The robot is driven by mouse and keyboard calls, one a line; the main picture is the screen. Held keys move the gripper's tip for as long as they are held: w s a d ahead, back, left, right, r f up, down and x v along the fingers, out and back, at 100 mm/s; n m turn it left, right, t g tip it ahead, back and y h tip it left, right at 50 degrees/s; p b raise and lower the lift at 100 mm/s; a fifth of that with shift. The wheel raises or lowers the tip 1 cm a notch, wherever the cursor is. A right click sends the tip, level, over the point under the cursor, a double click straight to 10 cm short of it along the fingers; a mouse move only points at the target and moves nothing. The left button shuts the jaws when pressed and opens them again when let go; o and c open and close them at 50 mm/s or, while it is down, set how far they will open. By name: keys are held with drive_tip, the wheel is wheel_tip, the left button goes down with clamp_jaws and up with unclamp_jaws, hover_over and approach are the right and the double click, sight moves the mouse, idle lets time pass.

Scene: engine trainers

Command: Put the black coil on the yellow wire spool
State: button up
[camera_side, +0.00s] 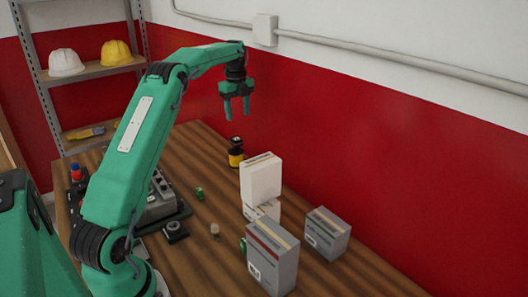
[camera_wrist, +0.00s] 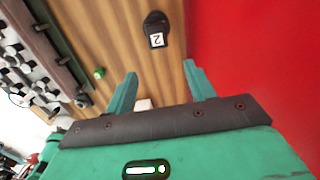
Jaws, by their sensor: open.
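The yellow wire spool (camera_side: 236,160) stands upright on the wooden table near the red wall, with dark edges around its yellow band. The black coil (camera_side: 236,142) appears to sit on top of it; the join is too small to see clearly. In the wrist view the black coil (camera_wrist: 154,20) shows a white label with a 2 and hides most or all of the spool. My gripper (camera_side: 237,116) is open and empty, above and apart from the coil. Its two fingers also show in the wrist view (camera_wrist: 160,70), with nothing between them.
White boxes (camera_side: 261,178) are stacked in front of the spool, with grey boxes (camera_side: 272,258) (camera_side: 328,233) closer. A small green part (camera_side: 199,193) and a black square part (camera_side: 175,231) lie left. The red wall (camera_side: 330,150) runs close behind.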

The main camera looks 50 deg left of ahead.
drive_tip(key=s+d+r+n+t, duration=0.1)
drive_tip(key=s+d+r+n, duration=0.25)
drive_tip(key=d, duration=0.35)
drive_tip(key=s+d+r+n+t, duration=0.1)
drive_tip(key=s+d+r+n, duration=0.1)
drive_tip(key=d+r, duration=0.35)
drive_tip(key=s+d+r+n, duration=0.2)
drive_tip(key=s+d+n, duration=0.1)
drive_tip(key=d, duration=0.5)
drive_tip(key=s+d+f+n+t, duration=0.1)
drive_tip(key=s+d+f+n, duration=0.2)
drive_tip(key=s+d, duration=0.4)
drive_tip(key=s+d+f+n+t, duration=0.2)
drive_tip(key=s+d+n, duration=0.4)
drive_tip(key=s, duration=0.6)
drive_tip(key=shift+d+f, duration=0.45)
drive_tip(key=shift+f, duration=0.35)
